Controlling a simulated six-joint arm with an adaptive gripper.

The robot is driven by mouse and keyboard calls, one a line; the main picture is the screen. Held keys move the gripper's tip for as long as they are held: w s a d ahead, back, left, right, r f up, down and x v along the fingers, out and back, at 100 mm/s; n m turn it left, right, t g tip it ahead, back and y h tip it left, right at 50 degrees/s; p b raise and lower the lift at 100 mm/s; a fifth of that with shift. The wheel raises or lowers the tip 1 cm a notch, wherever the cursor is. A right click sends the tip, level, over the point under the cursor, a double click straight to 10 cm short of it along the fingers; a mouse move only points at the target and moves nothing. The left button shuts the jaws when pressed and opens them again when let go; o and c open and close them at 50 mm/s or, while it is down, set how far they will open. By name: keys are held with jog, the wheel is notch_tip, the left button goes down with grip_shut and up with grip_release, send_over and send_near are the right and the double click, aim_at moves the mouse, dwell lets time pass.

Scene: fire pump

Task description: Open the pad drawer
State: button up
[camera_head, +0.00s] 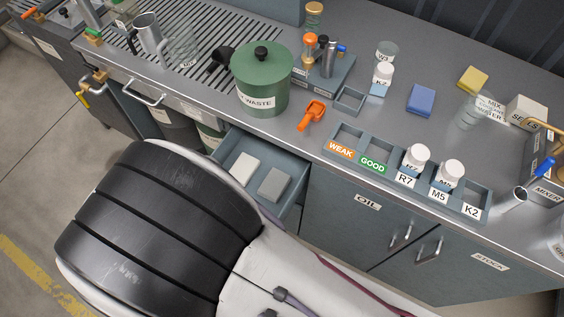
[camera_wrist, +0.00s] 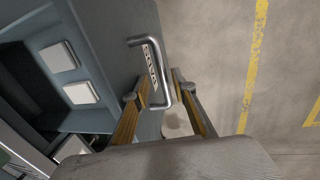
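The pad drawer (camera_head: 293,165) in the head view is pulled out of the counter front, with a light pad (camera_head: 244,168) and a grey pad (camera_head: 274,184) inside. In the wrist view the open drawer (camera_wrist: 92,30) is at the left, with both pads in it. Its metal handle (camera_wrist: 158,62) stands out from the front beside a label. My gripper (camera_wrist: 160,82) is at the handle, its two fingers on either side of the bar. Gaps show between fingers and bar, so it looks open. My arm hides the handle and gripper in the head view.
A green waste pot (camera_head: 262,85), an orange scoop (camera_head: 312,114) and a labelled tray (camera_head: 392,158) with white-capped bottles stand on the counter above. Closed cabinet doors (camera_head: 345,205) are right of the drawer. Bare floor (camera_wrist: 215,50) lies in front of the handle.

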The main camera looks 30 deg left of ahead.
jog(key=w, duration=2.6)
jog(key=shift+w, duration=0.35)
notch_tip(320, 180, up, 8)
jog(key=s, duration=0.1)
jog(key=s+d+r+m+g+h, duration=0.1)
jog(key=d+r+m, duration=0.3)
jog(key=d, duration=0.9)
jog(key=shift+s+d+r, duration=0.25)
jog(key=shift+s+r, duration=0.1)
jog(key=shift+r, duration=0.9)
jog(key=shift+a+f, duration=0.1)
